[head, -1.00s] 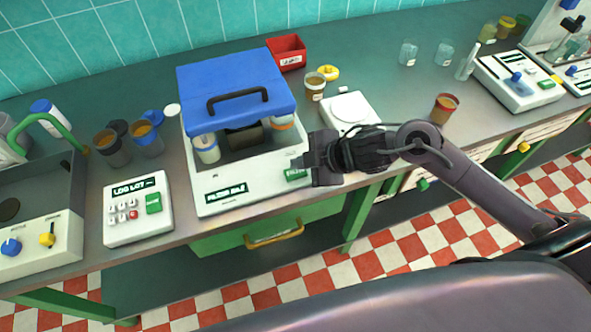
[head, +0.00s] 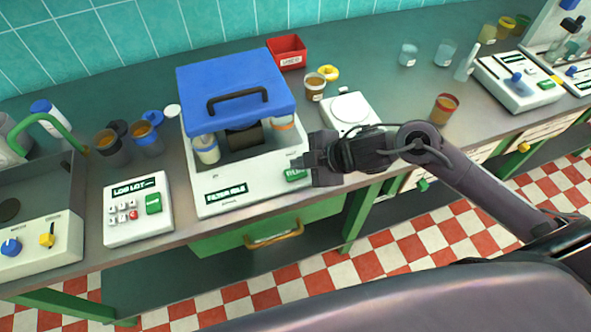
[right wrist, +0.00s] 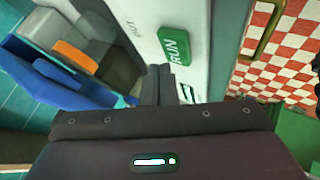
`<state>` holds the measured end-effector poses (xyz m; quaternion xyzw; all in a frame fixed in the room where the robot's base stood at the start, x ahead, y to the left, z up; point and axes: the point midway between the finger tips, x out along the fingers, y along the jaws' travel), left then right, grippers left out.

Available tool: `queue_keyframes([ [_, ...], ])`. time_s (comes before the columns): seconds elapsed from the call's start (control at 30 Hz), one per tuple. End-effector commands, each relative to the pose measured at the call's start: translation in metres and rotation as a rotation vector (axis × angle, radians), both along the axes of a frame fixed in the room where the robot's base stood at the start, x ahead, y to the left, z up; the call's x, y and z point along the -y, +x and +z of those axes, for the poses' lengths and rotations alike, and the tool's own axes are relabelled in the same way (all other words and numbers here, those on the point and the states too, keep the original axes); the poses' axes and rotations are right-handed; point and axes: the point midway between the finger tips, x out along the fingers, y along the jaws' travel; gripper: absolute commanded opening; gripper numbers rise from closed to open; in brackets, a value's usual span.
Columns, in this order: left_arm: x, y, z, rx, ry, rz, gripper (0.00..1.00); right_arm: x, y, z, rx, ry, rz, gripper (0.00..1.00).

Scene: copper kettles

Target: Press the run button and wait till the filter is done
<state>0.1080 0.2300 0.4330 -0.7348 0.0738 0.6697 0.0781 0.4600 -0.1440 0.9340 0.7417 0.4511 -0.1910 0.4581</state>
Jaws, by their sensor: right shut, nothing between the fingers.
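The filter machine (head: 247,186) is a white box with a blue lid (head: 235,82) that has a dark handle. Its open front shows containers inside, one of them a white-capped jar (head: 206,149). The green run button (head: 296,174) is at the right end of its front face, partly covered by my gripper in the head view. It shows clearly, marked RUN, in the right wrist view (right wrist: 174,37). My right gripper (head: 310,164) is shut and empty, its fingertips close to the button; I cannot tell whether they touch. My left gripper is not in view.
A white keypad box (head: 137,208) stands left of the machine, and a sink unit (head: 40,235) is at far left. A white scale (head: 350,110), a labelled jar (head: 315,87) and an amber cup (head: 444,108) stand to the right. A red bin (head: 287,52) is behind.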

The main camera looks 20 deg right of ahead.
Motion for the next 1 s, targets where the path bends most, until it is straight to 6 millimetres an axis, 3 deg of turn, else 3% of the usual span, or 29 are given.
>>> queue_keyframes([
  [1.0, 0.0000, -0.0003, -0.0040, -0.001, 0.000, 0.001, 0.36, 0.0000, -0.0003, -0.0086, -0.001, 0.000, 0.001, 0.00],
])
